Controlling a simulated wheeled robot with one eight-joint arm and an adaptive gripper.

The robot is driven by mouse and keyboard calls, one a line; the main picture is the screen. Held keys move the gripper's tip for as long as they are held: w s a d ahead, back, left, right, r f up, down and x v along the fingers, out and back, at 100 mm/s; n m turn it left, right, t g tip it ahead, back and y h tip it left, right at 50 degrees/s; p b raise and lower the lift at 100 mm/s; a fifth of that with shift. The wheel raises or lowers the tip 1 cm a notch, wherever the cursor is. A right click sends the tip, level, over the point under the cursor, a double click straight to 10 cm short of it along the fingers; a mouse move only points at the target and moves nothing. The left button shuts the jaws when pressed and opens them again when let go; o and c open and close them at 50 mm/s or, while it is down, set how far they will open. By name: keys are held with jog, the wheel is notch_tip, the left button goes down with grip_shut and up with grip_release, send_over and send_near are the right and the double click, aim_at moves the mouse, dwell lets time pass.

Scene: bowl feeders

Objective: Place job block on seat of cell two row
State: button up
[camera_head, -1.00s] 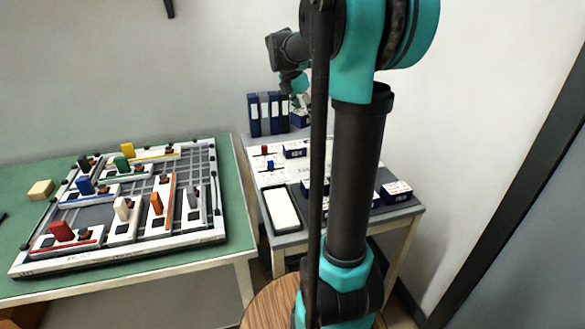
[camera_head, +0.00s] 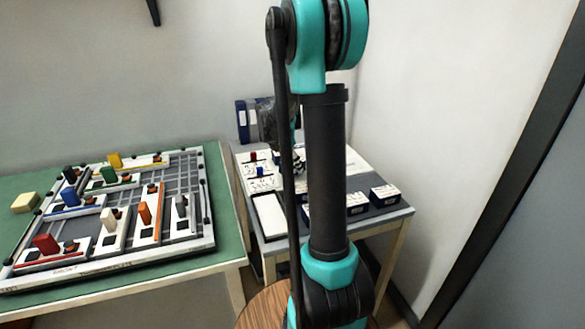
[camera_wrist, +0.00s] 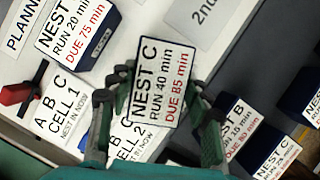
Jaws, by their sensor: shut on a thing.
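My gripper (camera_wrist: 160,108) is shut on a block (camera_wrist: 163,82) whose white label reads NEST C, RUN 40 min, DUE 85 min. In the wrist view the block is above the white board (camera_wrist: 140,22). The CELL 2 card (camera_wrist: 135,140) lies under my gripper, partly covered by the fingers. The row's seat cannot be made out there. The CELL 1 card (camera_wrist: 62,105) is to its left, with a red piece (camera_wrist: 14,94) beyond it. In the head view my gripper is mostly hidden behind my arm, over the side table (camera_head: 380,228).
Other labelled blocks stand nearby: one reading RUN 20 min (camera_wrist: 80,28) at upper left, NEST B (camera_wrist: 238,128) and another NEST C (camera_wrist: 277,157) at right. A dark-framed white tray (camera_head: 254,205) lies at the side table's front left. The green table (camera_head: 228,215) holds a board of coloured blocks.

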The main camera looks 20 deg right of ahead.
jog(key=shift+f, duration=0.9)
jog(key=shift+f, duration=0.1)
jog(key=o, duration=1.2)
jog(key=shift+o, duration=0.2)
jog(key=v, duration=1.2)
jog(key=shift+s+a, duration=0.1)
